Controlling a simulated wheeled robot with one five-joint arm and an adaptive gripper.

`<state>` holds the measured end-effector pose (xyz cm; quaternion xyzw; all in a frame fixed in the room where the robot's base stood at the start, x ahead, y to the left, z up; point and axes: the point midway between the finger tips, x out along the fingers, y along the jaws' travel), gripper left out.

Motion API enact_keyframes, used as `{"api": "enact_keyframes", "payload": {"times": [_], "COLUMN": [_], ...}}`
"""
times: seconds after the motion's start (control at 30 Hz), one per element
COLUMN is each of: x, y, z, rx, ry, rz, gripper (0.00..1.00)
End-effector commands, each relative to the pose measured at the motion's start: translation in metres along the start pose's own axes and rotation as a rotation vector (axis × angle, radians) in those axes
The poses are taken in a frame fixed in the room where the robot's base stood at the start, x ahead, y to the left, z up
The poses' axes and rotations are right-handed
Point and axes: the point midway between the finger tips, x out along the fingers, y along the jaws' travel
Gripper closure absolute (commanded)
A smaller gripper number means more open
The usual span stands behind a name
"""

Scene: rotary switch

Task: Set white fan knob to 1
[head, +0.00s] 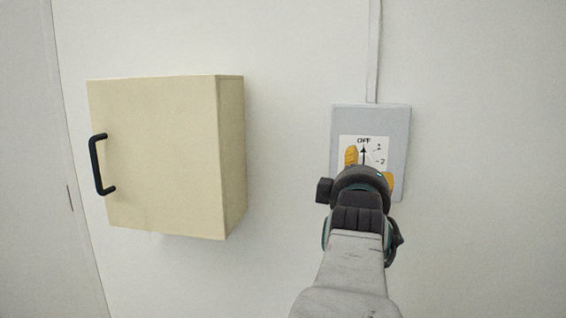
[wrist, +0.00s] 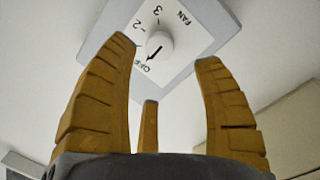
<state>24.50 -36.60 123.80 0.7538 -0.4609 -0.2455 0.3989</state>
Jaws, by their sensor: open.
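The white fan knob (wrist: 159,46) sits on a white dial label on a grey wall plate (head: 400,125). In the wrist view its black pointer aims at OFF; in the head view the pointer (head: 364,154) aims up at OFF.
A cream wall cabinet (head: 155,155) with a black handle (head: 98,165) juts from the wall to the left. A thin conduit (head: 373,50) runs up from the plate. The wall right of the plate is bare.

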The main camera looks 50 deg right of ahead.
Motion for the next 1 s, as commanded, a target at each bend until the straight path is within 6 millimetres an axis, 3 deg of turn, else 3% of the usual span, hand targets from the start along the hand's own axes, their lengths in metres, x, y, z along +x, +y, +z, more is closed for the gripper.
{"api": "enact_keyframes", "payload": {"times": [0.6,1.0], "x": [0.062,0.072], "y": [0.002,0.001], "z": [0.001,0.001], "rx": [-0.002,-0.002], "ry": [-0.002,-0.001], "rz": [0.003,0.004], "gripper": [0.38,0.38]}}
